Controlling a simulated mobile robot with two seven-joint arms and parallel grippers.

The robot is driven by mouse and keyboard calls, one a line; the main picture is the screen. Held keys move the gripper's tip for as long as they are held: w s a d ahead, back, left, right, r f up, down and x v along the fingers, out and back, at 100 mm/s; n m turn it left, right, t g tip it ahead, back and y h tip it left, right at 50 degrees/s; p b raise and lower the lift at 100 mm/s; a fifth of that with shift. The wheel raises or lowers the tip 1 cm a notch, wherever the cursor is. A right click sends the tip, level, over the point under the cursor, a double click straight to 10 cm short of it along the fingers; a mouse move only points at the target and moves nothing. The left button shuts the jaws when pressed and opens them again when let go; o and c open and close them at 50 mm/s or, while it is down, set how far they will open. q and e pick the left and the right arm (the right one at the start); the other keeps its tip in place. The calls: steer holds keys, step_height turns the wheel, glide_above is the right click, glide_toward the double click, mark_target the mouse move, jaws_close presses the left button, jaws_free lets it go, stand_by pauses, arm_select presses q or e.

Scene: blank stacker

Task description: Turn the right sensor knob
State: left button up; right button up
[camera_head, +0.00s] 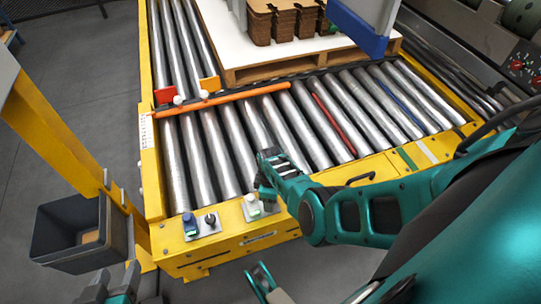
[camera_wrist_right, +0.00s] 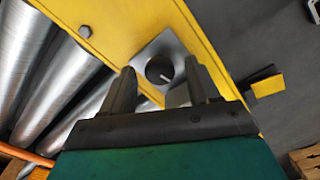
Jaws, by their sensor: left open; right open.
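The right sensor knob (camera_wrist_right: 158,70) is round and black with a white mark, on a silver plate (camera_wrist_right: 172,43) on the yellow frame. In the right wrist view it shows between and just beyond the fingertips of my open right gripper (camera_wrist_right: 163,78); contact cannot be told. In the head view my right gripper (camera_head: 264,190) points down at the right sensor panel, beside its white-topped button (camera_head: 252,203), and hides the knob. The left panel shows a blue button (camera_head: 190,224) and a black knob (camera_head: 210,219). My left gripper (camera_head: 113,281) is open at the bottom left, away from the panels.
The roller conveyor (camera_head: 232,140) lies behind the panels, with an orange bar (camera_head: 235,97) across it. A wooden pallet (camera_head: 285,68) carries brown stacks (camera_head: 284,22). A dark bin (camera_head: 70,235) hangs at left. A black handle (camera_head: 360,178) is near my right arm.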

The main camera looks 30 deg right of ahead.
arm_select(q)
steer(key=shift+d, duration=0.1)
arm_select(e)
steer(key=shift+c, duration=0.2)
steer(key=c, duration=1)
arm_select(q)
steer(key=shift+a+f, duration=0.15)
steer(key=shift+a, duration=0.05)
